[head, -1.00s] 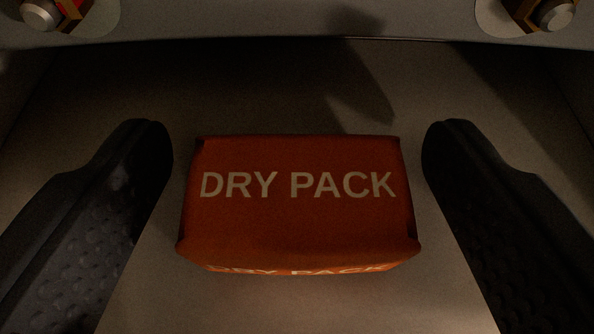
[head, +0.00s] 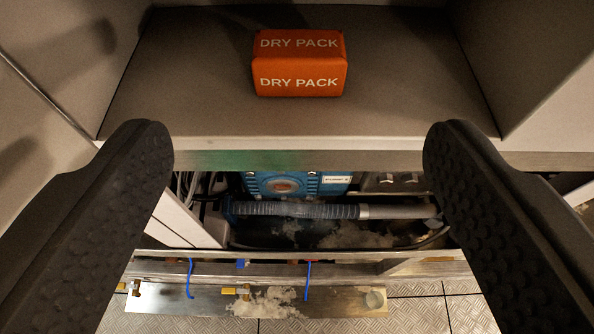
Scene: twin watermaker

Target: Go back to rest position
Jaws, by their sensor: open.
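My gripper (head: 298,165) is open and empty, with one black finger on each side of the head view. An orange pack marked "DRY PACK" (head: 299,64) sits on a grey shelf (head: 200,90) at the top middle, beyond my fingertips. The pack is apart from both fingers.
Side walls bound the shelf at left and right (head: 540,70). Below its front edge lie a blue unit (head: 296,184), a ribbed hose (head: 295,210) and whitish debris. A metal ledge (head: 180,298) with blue ties stands lower, above a tiled floor (head: 420,312).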

